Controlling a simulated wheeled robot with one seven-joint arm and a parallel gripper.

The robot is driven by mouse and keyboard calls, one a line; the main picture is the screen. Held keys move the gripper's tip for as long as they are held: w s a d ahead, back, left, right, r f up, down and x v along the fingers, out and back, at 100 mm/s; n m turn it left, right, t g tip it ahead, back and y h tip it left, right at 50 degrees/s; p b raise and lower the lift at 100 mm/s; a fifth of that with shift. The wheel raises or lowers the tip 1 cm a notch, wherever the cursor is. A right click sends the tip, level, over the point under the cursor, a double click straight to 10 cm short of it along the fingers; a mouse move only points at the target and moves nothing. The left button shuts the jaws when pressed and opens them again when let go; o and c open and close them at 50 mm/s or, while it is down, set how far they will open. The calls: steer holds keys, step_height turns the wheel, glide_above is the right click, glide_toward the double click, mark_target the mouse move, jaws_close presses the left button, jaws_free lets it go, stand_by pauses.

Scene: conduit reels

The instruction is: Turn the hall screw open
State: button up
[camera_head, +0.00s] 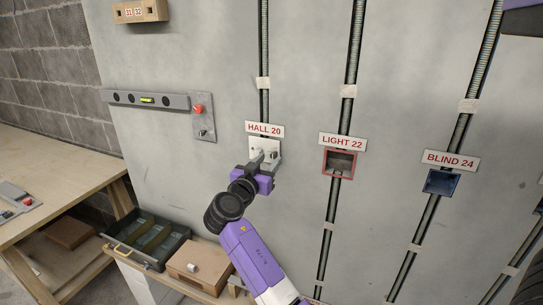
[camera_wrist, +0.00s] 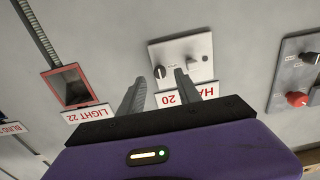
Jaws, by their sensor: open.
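The pale plate under the HALL 20 sign (camera_head: 264,129) is partly hidden by my gripper (camera_head: 264,160) in the head view. In the wrist view the plate (camera_wrist: 180,47) appears upside down, with a small dark round knob or screw (camera_wrist: 159,72) and a light raised block (camera_wrist: 198,62) on it. My gripper (camera_wrist: 160,78) is open and empty, its fingers pointing at the plate. The dark screw appears between the fingertips; whether they touch it or stop short, I cannot tell.
A grey plate with a red button (camera_head: 198,109) and a spirit level (camera_head: 145,99) are left of the sign. A red-framed box (camera_head: 339,163) and a blue box (camera_head: 441,182) sit right. Below are an open case (camera_head: 147,240) and a wooden box (camera_head: 199,265).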

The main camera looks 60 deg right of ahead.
mark_target(273, 156)
steer(key=shift+w+d, duration=0.15)
steer(key=shift+d, duration=1.4)
steer(key=shift+c, duration=0.2)
jaws_close()
